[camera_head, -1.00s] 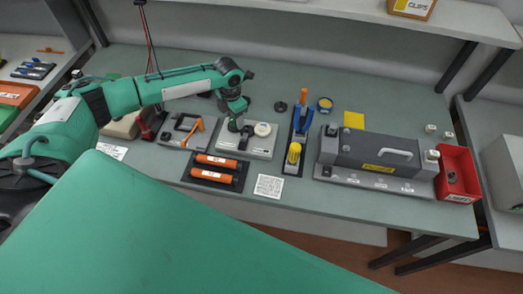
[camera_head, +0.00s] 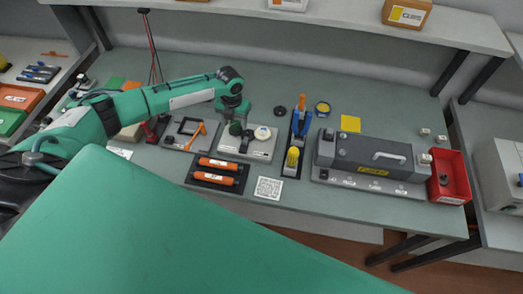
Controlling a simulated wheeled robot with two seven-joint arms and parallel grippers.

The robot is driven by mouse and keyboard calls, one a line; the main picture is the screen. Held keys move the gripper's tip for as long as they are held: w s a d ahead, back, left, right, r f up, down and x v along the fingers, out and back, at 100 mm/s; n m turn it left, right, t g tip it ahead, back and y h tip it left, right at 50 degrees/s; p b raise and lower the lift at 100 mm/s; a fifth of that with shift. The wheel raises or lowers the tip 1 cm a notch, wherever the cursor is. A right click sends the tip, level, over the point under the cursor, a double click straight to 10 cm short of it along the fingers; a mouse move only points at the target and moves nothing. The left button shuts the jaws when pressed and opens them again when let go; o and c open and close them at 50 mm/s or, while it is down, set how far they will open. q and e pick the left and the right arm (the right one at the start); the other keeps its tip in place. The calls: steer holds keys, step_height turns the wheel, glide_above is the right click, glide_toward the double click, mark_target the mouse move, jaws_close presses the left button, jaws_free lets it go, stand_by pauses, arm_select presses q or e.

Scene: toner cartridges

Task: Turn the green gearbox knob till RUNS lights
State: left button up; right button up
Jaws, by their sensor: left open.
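The grey gearbox plate (camera_head: 260,153) lies flat on the bench near the middle. It carries a green knob (camera_head: 235,129) on its left part and a white round dial (camera_head: 262,133) on its right. A small dark part stands on the plate below the knob. My left gripper (camera_head: 236,120) points down at the green knob, with its open fingers right at it. I cannot tell whether the fingers touch the knob. No RUNS lettering or lamp can be read at this size. My right gripper is not in view.
Two orange cartridges (camera_head: 214,178) lie in a black tray in front of the plate. A blue-and-orange tool (camera_head: 301,122) and a yellow-topped item (camera_head: 292,158) stand to its right. A grey machine (camera_head: 372,155) and red bin (camera_head: 452,168) are farther right. A shelf overhangs the back.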

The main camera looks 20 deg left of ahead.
arm_select(q)
steer(key=shift+r+n+p, duration=0.15)
steer(key=shift+n+p, duration=0.75)
steer(key=shift+n, duration=0.2)
steer(key=shift+n+p, duration=0.7)
steer(key=shift+n, duration=0.5)
steer(key=shift+n+p, duration=0.45)
steer(key=shift+n, duration=0.65)
steer(key=shift+f, duration=0.2)
steer(key=c, duration=0.8)
